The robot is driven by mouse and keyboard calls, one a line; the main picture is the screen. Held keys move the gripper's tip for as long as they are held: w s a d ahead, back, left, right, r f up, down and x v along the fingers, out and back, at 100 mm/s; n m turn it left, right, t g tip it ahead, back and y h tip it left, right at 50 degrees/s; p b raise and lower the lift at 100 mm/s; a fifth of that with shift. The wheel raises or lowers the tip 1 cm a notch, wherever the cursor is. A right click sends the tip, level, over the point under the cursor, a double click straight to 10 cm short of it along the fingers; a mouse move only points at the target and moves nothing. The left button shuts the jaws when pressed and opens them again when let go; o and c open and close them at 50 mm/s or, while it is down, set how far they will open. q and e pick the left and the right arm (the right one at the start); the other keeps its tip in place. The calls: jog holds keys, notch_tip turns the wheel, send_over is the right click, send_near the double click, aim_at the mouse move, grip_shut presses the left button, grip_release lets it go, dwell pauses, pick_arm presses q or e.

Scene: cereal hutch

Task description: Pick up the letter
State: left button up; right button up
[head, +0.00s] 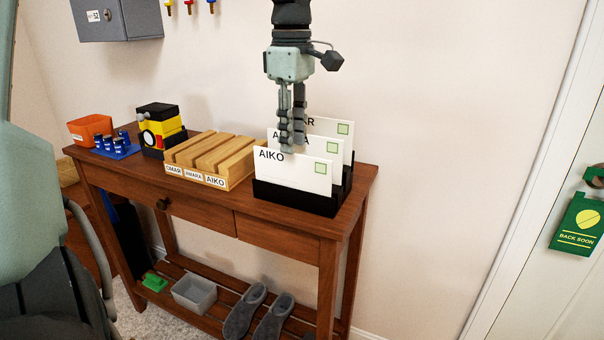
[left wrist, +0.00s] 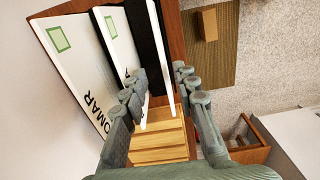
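Three white letters with green stamp squares stand in a black letter rack (head: 300,199) at the right of the wooden table. The front one reads AIKO (head: 310,174), the middle one (head: 338,147) is partly covered, and the back one (head: 331,125) shows an R; in the left wrist view the letter reading OMAR (left wrist: 75,80) is at the left. My left gripper (head: 293,148) points down at the front letter's top edge, open. In the left wrist view its fingers (left wrist: 163,90) stand apart on either side of the front letter's edge (left wrist: 163,60). Contact cannot be told. My right gripper is out of view.
A wooden slotted block (head: 212,156) labelled OMAR, AMARA and AIKO sits left of the rack. Further left are a yellow-black box (head: 160,130), blue pieces (head: 116,146) and an orange bin (head: 90,130). Slippers (head: 258,312) and a grey bin (head: 194,294) are on the lower shelf.

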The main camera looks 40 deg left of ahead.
aim_at(291, 165)
pick_arm(q)
jog(key=shift+s+f, duration=0.15)
jog(key=shift+f, duration=0.4)
jog(key=shift+s+f, duration=0.15)
jog(key=shift+f, duration=0.35)
notch_tip(291, 165, down, 4)
jog(key=shift+f, duration=0.2)
jog(key=shift+c, duration=0.2)
grip_shut()
